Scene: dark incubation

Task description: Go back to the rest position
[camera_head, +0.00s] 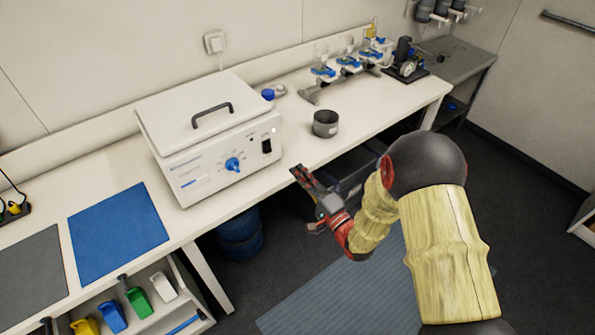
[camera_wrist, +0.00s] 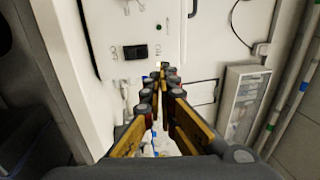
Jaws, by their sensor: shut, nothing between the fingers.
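My gripper (camera_head: 297,172) is at the front edge of the white bench (camera_head: 290,150) in the head view, with my arm reaching in from the right. In the wrist view the fingers of my gripper (camera_wrist: 168,68) come together at their tips, with nothing held between them. The white incubator box (camera_head: 215,135) stands on the bench to the left of my gripper, with its lid down and a blue knob on its front. A dark round pot (camera_head: 326,123) stands on the bench beyond my gripper, apart from it.
A rack with blue clamps (camera_head: 348,63) stands at the back right of the bench. A blue mat (camera_head: 117,232) lies at the left. Coloured scoops (camera_head: 138,300) sit on a shelf below. A blue barrel (camera_head: 240,235) stands under the bench. Dark floor is open in front.

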